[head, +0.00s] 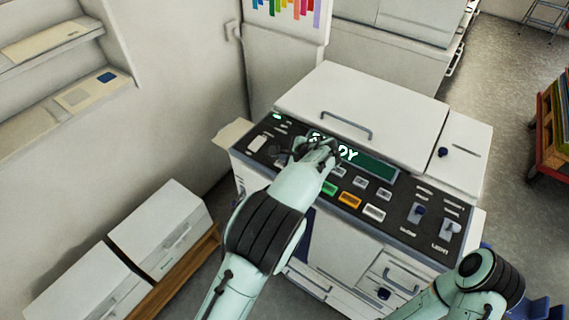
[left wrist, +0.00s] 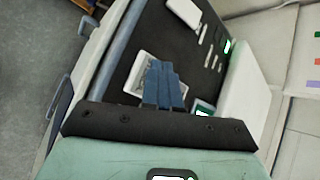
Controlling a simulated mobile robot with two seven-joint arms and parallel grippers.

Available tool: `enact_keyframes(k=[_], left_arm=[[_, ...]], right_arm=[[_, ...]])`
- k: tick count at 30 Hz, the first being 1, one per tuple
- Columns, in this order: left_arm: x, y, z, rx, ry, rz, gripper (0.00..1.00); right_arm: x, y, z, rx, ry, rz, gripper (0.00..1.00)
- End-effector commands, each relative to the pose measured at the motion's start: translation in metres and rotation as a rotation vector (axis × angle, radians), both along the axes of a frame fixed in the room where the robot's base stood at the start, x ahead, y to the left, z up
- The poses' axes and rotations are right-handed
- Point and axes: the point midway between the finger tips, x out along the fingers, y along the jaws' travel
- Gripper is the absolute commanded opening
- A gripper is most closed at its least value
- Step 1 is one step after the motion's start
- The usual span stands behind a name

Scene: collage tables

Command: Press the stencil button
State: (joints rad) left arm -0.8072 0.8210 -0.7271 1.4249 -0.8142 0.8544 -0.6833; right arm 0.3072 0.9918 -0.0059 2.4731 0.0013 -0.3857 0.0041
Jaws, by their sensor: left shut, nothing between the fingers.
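A white duplicating machine (head: 345,95) has a sloped black control panel (head: 400,207). My left gripper (head: 305,150) is over the panel's left part, shut and empty, and covers part of the green-lettered display (head: 365,162). In the left wrist view, its blue-grey fingertips (left wrist: 162,72) are over a white-framed button (left wrist: 145,63) and hide part of it. I cannot tell whether they touch it. No stencil label is readable. My right arm shows at the lower right; its gripper is out of view.
Green (head: 327,188), orange (head: 349,200) and white (head: 374,212) buttons line the panel's front, with two switches (head: 418,212) at right. A white key (head: 258,143) is at left. White boxes (head: 160,228) stand left; a red cart (head: 555,150) stands far right.

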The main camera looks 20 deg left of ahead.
Motion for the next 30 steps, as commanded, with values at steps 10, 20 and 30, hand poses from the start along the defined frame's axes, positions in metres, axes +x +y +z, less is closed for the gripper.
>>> enact_keyframes(k=[10,20,30], left_arm=[[0.0,0.0,-0.007,0.0,0.001,0.0,0.0],[0.0,0.0,-0.008,0.0,0.0,0.0,0.0],[0.0,0.0,-0.011,0.0,0.0,0.0,0.0]], right_arm=[[-0.003,0.0,-0.003,0.0,0.003,0.0,0.65],[-0.003,0.0,-0.003,0.0,0.003,0.0,0.65],[-0.004,0.0,-0.004,0.0,0.004,0.0,0.65]])
